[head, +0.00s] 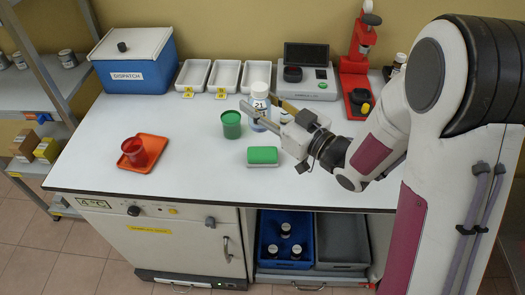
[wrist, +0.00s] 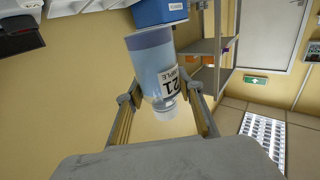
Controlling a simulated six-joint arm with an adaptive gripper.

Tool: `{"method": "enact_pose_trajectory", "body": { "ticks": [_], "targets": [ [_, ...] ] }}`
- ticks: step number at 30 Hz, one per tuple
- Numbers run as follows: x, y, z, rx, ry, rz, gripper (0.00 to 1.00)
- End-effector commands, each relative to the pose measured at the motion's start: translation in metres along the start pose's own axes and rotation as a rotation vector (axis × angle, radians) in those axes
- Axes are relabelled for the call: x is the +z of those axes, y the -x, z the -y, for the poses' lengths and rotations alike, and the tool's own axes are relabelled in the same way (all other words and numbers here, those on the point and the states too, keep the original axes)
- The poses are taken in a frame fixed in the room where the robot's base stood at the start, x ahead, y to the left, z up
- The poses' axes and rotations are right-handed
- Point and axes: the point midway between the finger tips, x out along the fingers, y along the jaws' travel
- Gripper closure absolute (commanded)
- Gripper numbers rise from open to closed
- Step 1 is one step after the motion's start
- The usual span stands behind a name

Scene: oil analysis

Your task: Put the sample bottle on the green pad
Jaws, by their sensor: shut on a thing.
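The sample bottle (head: 259,103) is pale blue with a white cap and a label reading 21. My gripper (head: 265,116) is shut on it, with a finger on each side, and holds it upright over the table's middle. In the wrist view, the bottle (wrist: 148,60) sits between the two fingers of my gripper (wrist: 160,95), its cap toward the palm side of the picture. The green pad (head: 262,155) lies on a white base on the table, in front of the bottle and below my gripper in the head view. Nothing lies on the pad. The gap under the bottle is hard to judge.
A green cup (head: 231,124) stands close left of the bottle and pad. A red cup (head: 135,151) sits on an orange tray (head: 157,145) at left. White trays (head: 227,75), a grey instrument (head: 318,90) and a red stand (head: 354,80) line the back. The front-centre tabletop is clear.

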Motion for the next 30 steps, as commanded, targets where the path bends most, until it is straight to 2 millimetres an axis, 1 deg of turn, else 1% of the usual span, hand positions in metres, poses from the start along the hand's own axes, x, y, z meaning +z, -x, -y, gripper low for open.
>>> {"method": "enact_pose_trajectory", "body": {
  "ticks": [5,19,23,30],
  "targets": [
    [0.002,0.0,-0.009,0.032,0.001,0.0,0.89],
    [0.006,0.0,-0.009,0.032,0.0,0.0,0.89],
    [0.014,0.0,-0.009,0.032,-0.002,0.002,0.89],
    [0.037,0.0,-0.009,0.032,-0.002,0.002,0.89]
  ]
}}
